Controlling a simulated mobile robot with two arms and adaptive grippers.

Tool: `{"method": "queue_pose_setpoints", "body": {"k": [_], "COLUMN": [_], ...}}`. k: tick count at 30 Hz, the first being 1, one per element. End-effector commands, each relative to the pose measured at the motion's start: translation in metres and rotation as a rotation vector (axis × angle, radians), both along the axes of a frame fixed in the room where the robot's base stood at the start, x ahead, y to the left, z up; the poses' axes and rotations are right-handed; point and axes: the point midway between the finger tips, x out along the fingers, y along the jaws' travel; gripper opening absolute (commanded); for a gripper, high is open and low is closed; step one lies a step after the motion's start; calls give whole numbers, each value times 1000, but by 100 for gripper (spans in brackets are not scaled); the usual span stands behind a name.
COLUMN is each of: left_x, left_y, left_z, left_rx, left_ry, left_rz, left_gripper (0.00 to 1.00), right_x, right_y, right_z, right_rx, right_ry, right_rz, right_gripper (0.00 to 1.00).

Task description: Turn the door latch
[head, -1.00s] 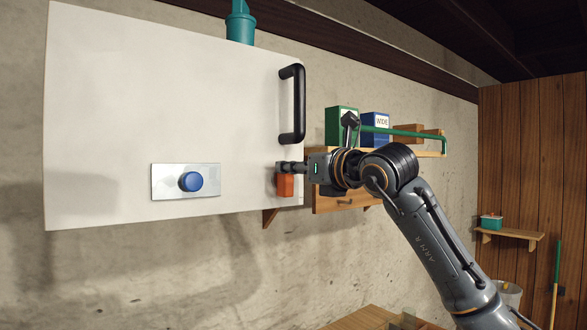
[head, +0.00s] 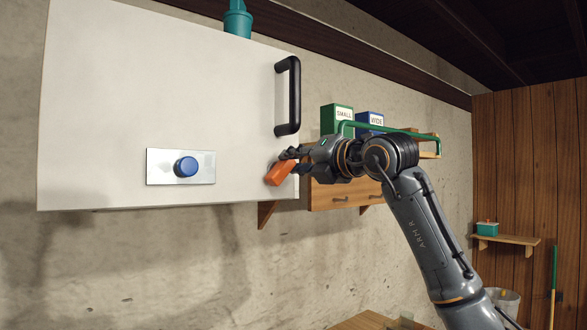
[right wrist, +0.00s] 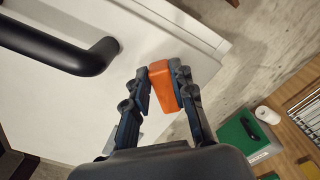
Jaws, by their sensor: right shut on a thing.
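The orange door latch (head: 279,174) is at the lower right corner of the white cabinet door (head: 150,90). It is tilted, its lower end toward the left. My right gripper (head: 291,157) is at the latch's upper end. In the right wrist view the gripper (right wrist: 166,86) is shut on the orange latch (right wrist: 162,84), with a finger on each side of it. The door appears closed. My left gripper is not in view.
A black bar handle (head: 289,96) stands out from the door just above the latch. A plate with a blue knob (head: 186,167) is at lower left. A shelf with a green box (head: 336,118) and a blue box (head: 369,120) is to the right.

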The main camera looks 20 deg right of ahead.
Motion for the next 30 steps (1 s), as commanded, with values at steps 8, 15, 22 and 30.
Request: {"method": "queue_pose_setpoints", "body": {"k": [8, 15, 22, 30], "left_x": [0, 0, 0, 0], "left_y": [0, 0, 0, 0], "left_z": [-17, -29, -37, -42], "left_rx": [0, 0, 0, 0], "left_ry": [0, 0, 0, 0], "left_rz": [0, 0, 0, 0], "left_gripper": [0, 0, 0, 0], "right_x": [1, 2, 2, 3], "right_y": [-5, -7, -8, -9], "right_z": [-7, -12, -16, -18], "right_rx": [251, 453, 610, 720], "right_ry": [86, 161, 217, 258], "right_rz": [-1, -1, -2, -2], "right_gripper": [0, 0, 0, 0]}}
